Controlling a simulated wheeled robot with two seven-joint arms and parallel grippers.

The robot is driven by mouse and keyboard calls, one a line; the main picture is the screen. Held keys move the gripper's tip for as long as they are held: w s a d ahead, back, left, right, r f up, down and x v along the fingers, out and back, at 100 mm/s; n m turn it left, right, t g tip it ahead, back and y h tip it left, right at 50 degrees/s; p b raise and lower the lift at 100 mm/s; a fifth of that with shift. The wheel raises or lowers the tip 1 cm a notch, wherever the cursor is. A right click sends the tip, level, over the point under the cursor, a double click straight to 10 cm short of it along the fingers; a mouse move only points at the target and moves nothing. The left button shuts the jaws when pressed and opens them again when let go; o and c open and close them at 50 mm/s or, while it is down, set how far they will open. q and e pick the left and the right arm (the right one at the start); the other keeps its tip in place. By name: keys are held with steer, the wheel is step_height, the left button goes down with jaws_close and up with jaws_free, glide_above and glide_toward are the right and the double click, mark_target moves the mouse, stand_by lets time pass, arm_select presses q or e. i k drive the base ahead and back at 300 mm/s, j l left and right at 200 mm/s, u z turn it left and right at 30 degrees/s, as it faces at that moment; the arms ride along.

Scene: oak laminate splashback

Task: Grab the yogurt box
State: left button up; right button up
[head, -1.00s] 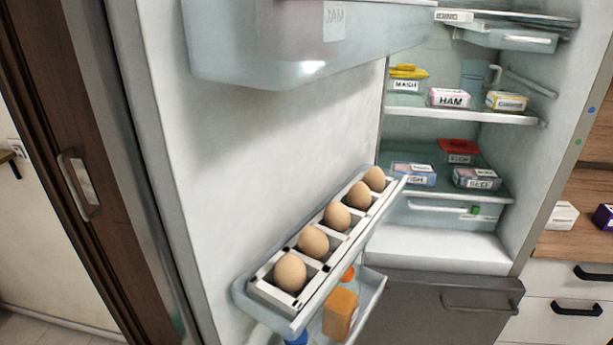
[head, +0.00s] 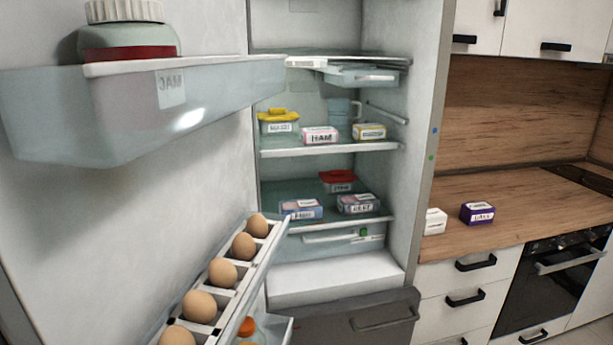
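No label that clearly reads yogurt can be made out. On the wooden counter right of the fridge are a white box (head: 433,222) and a purple box with a white label (head: 477,213), both labels too small to read surely. In the open fridge, a pink-and-white HAM box (head: 319,135) and a yellow-and-white box (head: 369,132) stand on the middle shelf. Two bluish boxes, one on the left (head: 301,209) and one on the right (head: 358,204), lie on the lower shelf. Neither gripper is in view.
The open fridge door fills the left, with several eggs in a rack (head: 222,273) and a jar (head: 128,40) in the upper bin (head: 120,115). A yellow-lidded container (head: 278,122) and a red-lidded one (head: 338,181) are inside. The counter (head: 520,205) is mostly clear.

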mark_target(435, 221)
steer(key=j+z, duration=0.25)
steer(key=j, duration=0.7)
steer(key=j+z, duration=0.25)
steer(key=j, duration=0.7)
steer(key=l+z, duration=0.5)
steer(key=l, duration=0.3)
